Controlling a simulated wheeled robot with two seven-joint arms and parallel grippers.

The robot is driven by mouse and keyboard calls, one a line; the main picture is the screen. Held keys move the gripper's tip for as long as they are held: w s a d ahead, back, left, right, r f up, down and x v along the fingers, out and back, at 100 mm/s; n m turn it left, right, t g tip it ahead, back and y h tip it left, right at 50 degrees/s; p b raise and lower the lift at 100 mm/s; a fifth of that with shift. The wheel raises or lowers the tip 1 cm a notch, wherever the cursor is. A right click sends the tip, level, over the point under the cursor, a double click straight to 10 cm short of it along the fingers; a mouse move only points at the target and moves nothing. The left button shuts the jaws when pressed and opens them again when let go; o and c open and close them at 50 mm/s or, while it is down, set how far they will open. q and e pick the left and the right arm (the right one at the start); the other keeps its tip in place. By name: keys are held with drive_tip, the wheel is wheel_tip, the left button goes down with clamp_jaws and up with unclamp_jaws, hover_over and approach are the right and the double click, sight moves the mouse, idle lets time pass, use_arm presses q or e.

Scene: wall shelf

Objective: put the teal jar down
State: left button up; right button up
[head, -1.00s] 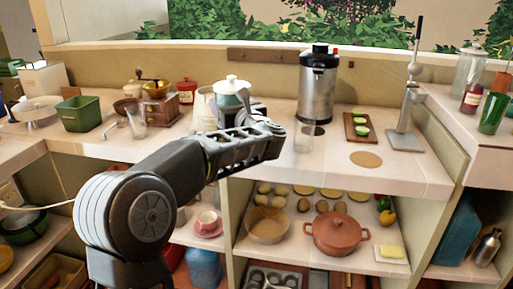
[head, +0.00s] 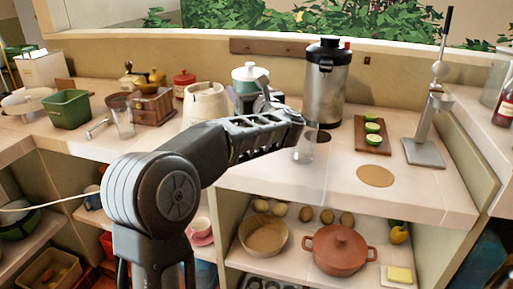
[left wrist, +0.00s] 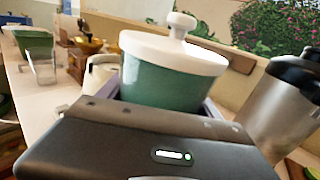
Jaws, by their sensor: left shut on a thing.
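The teal jar (head: 246,87) has a white lid with a round knob. It stands upright between a cream crock (head: 204,102) and a steel drink dispenser (head: 324,85). My left gripper (head: 257,104) reaches over the counter and is shut on the jar. In the left wrist view the jar (left wrist: 165,78) fills the space between the fingers, its lid above them. The jar's base is hidden behind my gripper and arm, so I cannot tell whether it touches the counter (head: 325,185). My right gripper is not in view.
A clear glass (head: 305,146) stands close to my left wrist. A round cork mat (head: 375,176) lies on the counter, with clear room around it. A board with lime halves (head: 372,142) and a press stand (head: 424,150) are at right. A wooden grinder (head: 152,105) is at left.

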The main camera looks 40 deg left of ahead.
use_arm(q)
drive_tip(key=shift+s+r, duration=0.15)
drive_tip(key=shift+f, duration=2.55)
drive_tip(key=shift+f, duration=2.5)
drive_tip(key=shift+b, duration=0.35)
drive_tip(key=o, duration=1.5)
drive_tip(key=shift+f, duration=0.2)
drive_tip(key=o, duration=0.5)
drive_tip(key=shift+r, duration=0.15)
